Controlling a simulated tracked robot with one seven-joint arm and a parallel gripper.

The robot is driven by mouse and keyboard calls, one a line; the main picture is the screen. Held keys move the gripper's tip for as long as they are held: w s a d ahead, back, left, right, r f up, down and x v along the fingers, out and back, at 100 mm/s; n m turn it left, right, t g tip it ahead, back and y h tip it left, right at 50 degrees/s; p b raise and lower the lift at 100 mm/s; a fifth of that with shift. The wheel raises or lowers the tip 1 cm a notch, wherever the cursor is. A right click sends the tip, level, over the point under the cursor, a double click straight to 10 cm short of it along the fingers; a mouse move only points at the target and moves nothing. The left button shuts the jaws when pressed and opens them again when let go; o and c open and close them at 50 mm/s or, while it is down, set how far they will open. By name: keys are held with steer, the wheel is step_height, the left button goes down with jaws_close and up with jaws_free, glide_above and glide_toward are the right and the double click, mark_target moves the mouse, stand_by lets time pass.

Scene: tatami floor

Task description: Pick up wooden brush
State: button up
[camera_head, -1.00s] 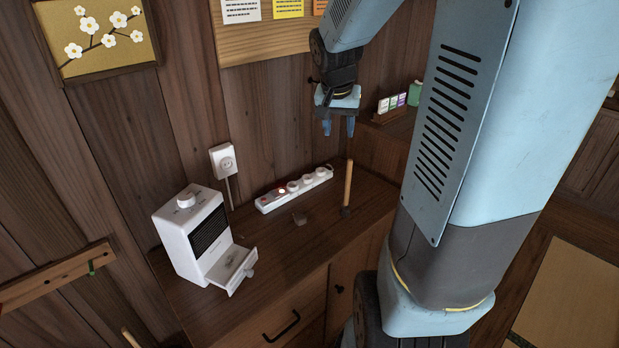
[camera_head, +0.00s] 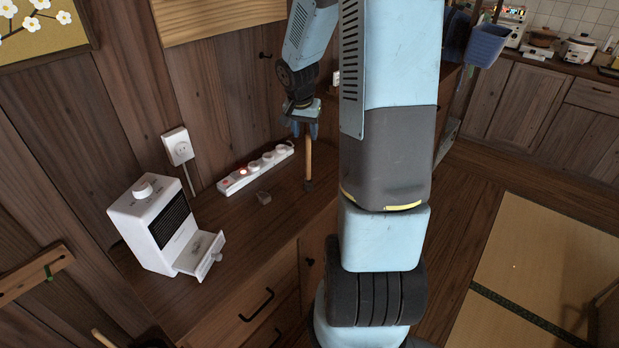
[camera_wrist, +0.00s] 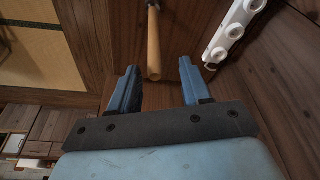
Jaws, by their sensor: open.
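The wooden brush (camera_head: 308,160) stands upright on the brown cabinet top, its light wooden handle up and its dark head down. My gripper (camera_head: 305,130) is above it, pointing down, with its blue fingers apart around or just beside the top of the handle; the head view does not settle which. In the wrist view the handle (camera_wrist: 154,45) points toward the camera, and its end lies between and just beyond the open fingertips of my gripper (camera_wrist: 158,72). No finger visibly touches it.
A white power strip (camera_head: 255,168) lies along the wall, left of the brush. A white appliance (camera_head: 152,225) with an open drawer (camera_head: 203,254) stands at the cabinet's left. The wall is close behind.

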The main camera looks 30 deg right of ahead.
mark_target(309, 145)
steer(key=shift+d+x, duration=0.2)
steer(key=shift+x, duration=3.1)
steer(key=shift+s, duration=0.15)
jaws_close()
